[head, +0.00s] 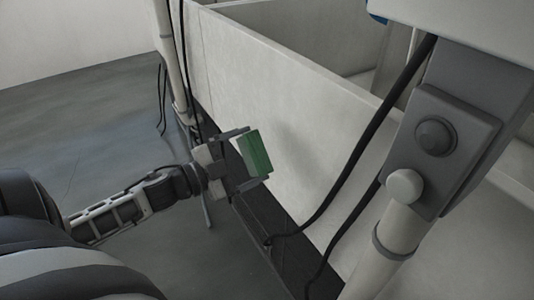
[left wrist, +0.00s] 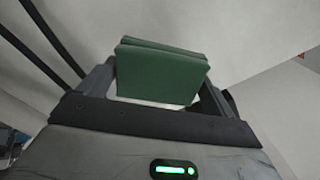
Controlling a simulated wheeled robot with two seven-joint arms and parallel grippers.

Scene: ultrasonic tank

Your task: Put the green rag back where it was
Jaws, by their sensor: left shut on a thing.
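The green rag (head: 256,152) is a folded, block-like piece held between the fingers of my left gripper (head: 250,158). In the head view it is beside the pale tank wall, and I cannot tell whether it touches the wall. In the left wrist view the rag (left wrist: 160,75) stands up between the two fingers of the left gripper (left wrist: 158,88), with two folded layers showing. The left gripper is shut on the rag. My right gripper is not in view.
The pale tank wall (head: 290,110) runs diagonally beside the gripper. A grey post with a knob box (head: 436,136) stands at right, with black cables (head: 345,180) hanging in front of the wall. Another pale post (head: 168,55) stands behind. Open floor (head: 80,120) lies at left.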

